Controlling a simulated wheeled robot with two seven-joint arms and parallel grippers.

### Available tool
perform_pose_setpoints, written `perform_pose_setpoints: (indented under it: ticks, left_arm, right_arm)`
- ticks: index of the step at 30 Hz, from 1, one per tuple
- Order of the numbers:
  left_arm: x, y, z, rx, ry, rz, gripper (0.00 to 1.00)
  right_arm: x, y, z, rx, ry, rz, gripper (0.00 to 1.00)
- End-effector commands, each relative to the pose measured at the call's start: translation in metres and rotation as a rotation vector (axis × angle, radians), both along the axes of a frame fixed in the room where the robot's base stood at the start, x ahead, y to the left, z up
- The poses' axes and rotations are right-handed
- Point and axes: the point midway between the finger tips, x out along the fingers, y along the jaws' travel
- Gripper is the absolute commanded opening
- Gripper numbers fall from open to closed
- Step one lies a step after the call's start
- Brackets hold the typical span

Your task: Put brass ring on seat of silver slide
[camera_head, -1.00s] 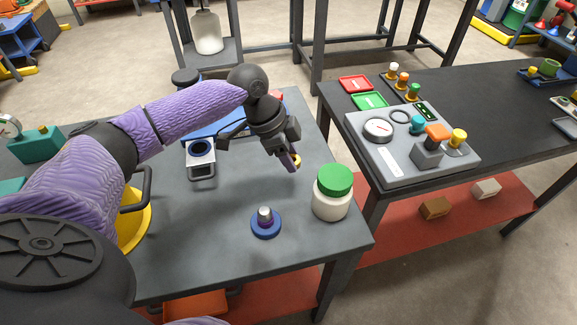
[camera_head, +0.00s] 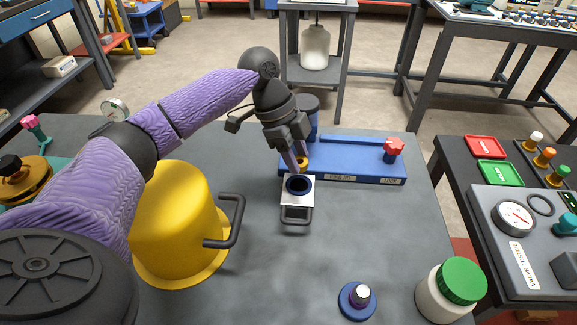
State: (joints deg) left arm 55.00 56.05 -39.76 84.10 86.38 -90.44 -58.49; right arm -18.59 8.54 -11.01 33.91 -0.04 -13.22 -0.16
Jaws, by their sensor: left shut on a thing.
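My left gripper (camera_head: 299,160) reaches in from the left and points down, shut on the brass ring (camera_head: 303,163). The ring shows as a small yellow-gold piece between the fingertips, partly hidden by them. The silver slide (camera_head: 297,211) is a pale block with a dark round seat (camera_head: 299,185) on top and a dark handle at the front. It stands at the front of the blue base (camera_head: 360,171). The ring appears just above the far edge of the seat; whether it touches cannot be told. My right gripper is not in view.
A yellow pot-like cover (camera_head: 172,230) with a dark handle stands left of the slide. A red knob (camera_head: 393,148) rises at the blue base's right. A blue disc with a metal peg (camera_head: 357,300) and a green-lidded jar (camera_head: 452,290) stand at the front right. The table's middle is clear.

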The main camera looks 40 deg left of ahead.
Motion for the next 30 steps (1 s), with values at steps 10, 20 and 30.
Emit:
perform_pose_setpoints:
  ticks: [10,20,30]
  left_arm:
    - [0.0,0.0,-0.051,0.001,0.0,0.001,0.0]
    - [0.0,0.0,-0.053,0.001,0.0,0.001,0.67]
    - [0.0,0.0,-0.052,0.001,-0.001,0.002,0.81]
  right_arm:
    - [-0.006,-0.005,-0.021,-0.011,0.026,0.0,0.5]
    - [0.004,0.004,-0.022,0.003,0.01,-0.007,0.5]
    - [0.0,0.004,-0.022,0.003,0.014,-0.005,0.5]
